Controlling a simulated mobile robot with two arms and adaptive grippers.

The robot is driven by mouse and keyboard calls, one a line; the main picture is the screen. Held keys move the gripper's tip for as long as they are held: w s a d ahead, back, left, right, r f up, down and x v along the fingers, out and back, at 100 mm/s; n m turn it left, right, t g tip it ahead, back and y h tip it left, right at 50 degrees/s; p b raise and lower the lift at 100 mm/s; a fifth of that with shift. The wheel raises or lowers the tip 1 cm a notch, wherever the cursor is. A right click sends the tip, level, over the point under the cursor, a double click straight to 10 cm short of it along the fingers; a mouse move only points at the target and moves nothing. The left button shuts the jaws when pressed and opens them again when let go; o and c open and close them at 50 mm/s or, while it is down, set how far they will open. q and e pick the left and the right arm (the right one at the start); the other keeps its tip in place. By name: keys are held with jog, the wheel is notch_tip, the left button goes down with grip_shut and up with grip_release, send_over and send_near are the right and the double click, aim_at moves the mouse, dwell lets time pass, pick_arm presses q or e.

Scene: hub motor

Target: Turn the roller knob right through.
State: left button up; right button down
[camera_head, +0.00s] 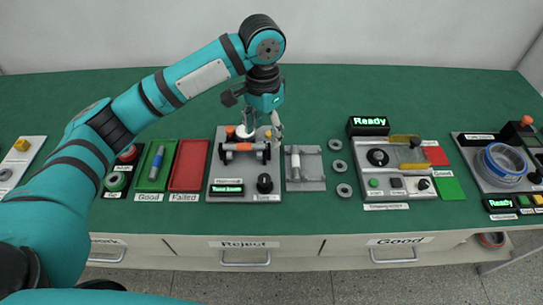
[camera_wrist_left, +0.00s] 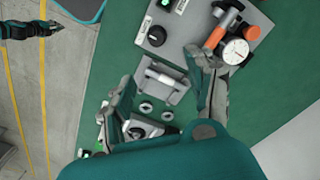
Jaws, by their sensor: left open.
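The roller knob (camera_head: 265,183) is a round black knob on the grey roller station (camera_head: 217,165), at its front right corner by a lit green display. It also shows in the left wrist view (camera_wrist_left: 157,36), clear of my fingers. The station carries a shaft with orange and black parts (camera_head: 240,148) and a white dial gauge (camera_head: 245,131). My left gripper (camera_head: 263,122) is open above the back of the station, behind the knob and apart from it. In the left wrist view its fingers (camera_wrist_left: 165,80) are spread. A dark part, apparently my right gripper (camera_wrist_left: 30,29), shows over the floor.
Right of the station is a grey fixture (camera_head: 318,170) with a metal cylinder. Several grey rings (camera_head: 342,166) lie beside it. A "Ready" station (camera_head: 400,187) stands further right. Red (camera_head: 189,165) and green (camera_head: 141,172) trays lie left. The table's back is clear.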

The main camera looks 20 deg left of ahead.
pick_arm(q)
jog(key=s+f, duration=0.2)
jog(key=p, duration=0.1)
send_over(264, 178)
notch_tip(264, 178, down, 7)
jog(key=shift+f, duration=0.15)
notch_tip(264, 178, down, 5)
jog(key=shift+r, duration=0.2)
jog(key=shift+f, duration=1.25)
jog(key=c, duration=1.1)
jog(key=shift+p, duration=0.35)
jog(key=shift+c, duration=0.3)
pick_arm(e)
jog(key=s, duration=0.1)
jog(key=s+r, duration=0.1)
jog(key=s, duration=0.1)
jog(key=shift+s+r, duration=0.1)
jog(key=shift+r, duration=0.25)
